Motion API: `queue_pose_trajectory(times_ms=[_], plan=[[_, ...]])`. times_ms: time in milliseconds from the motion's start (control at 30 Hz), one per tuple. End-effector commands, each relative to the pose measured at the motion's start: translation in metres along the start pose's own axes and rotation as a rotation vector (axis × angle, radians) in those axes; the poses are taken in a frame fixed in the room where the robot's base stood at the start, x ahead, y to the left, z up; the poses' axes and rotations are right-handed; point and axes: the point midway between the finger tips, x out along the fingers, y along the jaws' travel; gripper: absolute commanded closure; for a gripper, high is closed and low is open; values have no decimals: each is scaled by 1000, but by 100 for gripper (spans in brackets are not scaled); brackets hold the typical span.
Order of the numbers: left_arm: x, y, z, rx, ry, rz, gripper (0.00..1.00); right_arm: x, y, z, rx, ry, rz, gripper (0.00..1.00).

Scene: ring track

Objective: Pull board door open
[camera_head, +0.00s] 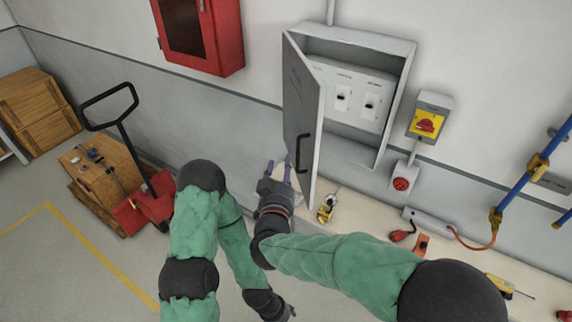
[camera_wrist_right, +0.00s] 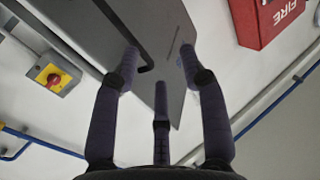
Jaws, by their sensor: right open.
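The grey board door (camera_head: 298,105) stands swung out to the left of the wall-mounted electrical board (camera_head: 400,55), whose white inner panel shows. A dark bar handle (camera_head: 303,158) is on the door's outer face. My right gripper (camera_head: 279,168) is by the door's lower part, on its outer side. In the right wrist view its fingers (camera_wrist_right: 160,65) are spread and empty, with the door (camera_wrist_right: 175,30) beyond them and the handle (camera_wrist_right: 146,66) near one fingertip. Contact cannot be told. My left gripper (camera_head: 288,310) is low at the bottom edge, small and partly hidden.
A bench (camera_head: 350,218) under the board carries tools and a power strip (camera_head: 428,220). A red cabinet (camera_head: 200,35) hangs at left. A yellow-red switch (camera_head: 427,118) and red socket (camera_head: 403,180) are right of the board. A pallet jack (camera_head: 145,205) stands left.

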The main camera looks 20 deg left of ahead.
Motion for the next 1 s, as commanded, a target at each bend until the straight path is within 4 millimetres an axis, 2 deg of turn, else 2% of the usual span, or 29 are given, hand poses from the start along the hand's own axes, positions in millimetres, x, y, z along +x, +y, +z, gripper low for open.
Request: queue_pose_trajectory(times_ms=[367,867,900,1000], plan=[[-3,1,0,0,0,0,43,-17,-12,-1,0,1,-1,56],[-2,1,0,0,0,0,43,-19,-13,0,0,0,-1,56],[-2,1,0,0,0,0,43,-19,-13,0,0,0,-1,59],[0,0,0,0,0,0,43,-16,-10,7,-2,-10,0,88]])
